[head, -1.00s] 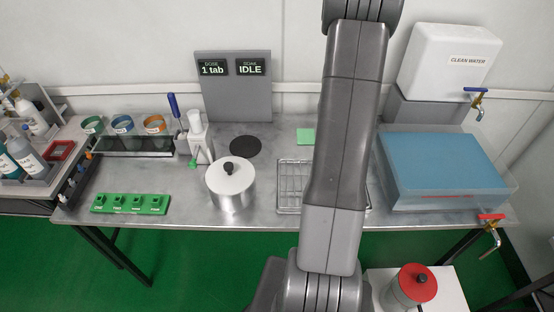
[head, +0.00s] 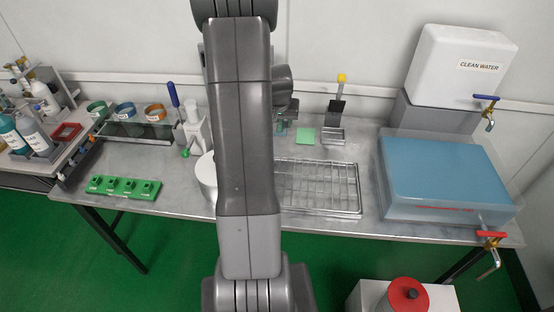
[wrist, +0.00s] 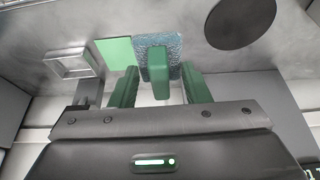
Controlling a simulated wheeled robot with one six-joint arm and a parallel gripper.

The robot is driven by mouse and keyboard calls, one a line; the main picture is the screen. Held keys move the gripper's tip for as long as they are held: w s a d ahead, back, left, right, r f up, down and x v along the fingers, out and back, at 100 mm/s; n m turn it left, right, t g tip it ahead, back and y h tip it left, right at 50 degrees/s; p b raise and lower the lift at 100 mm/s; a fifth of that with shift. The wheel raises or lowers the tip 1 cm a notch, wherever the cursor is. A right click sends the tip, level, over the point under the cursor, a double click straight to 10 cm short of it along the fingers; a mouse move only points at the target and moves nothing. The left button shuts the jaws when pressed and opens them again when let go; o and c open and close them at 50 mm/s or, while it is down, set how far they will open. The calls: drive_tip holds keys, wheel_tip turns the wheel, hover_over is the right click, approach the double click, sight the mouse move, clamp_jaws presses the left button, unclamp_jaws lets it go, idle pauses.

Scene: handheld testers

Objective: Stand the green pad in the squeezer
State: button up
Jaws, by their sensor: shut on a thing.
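My gripper (wrist: 158,88) is shut on the green pad, a green grip block (wrist: 156,68) with a mottled blue-grey sheet (wrist: 174,49) behind it. In the head view, my arm hides most of the gripper, and only a bit of green shows at its end. The squeezer (head: 333,136) is a small metal frame with a dark upright lever and yellow knob, at the back of the table. Its open rectangular frame (wrist: 75,66) shows in the wrist view, left of the held pad and apart from it, and looks empty.
A flat light-green square (head: 306,135) lies between gripper and squeezer. A wire rack (head: 318,187) sits in front. The blue-topped water tub (head: 440,172) is right. A dark disc (wrist: 240,22) lies to the right in the wrist view. The pot (head: 206,178) is partly hidden by my arm.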

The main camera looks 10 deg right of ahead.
drive_tip(key=f, duration=0.6)
drive_tip(key=shift+s+d+f, duration=0.1)
drive_tip(key=shift+d+f, duration=0.2)
drive_tip(key=shift+f, duration=1.55)
drive_tip(key=shift+f+b, duration=0.15)
drive_tip(key=shift+b, duration=0.15)
drive_tip(key=o, duration=0.9)
drive_tip(key=shift+o, duration=0.2)
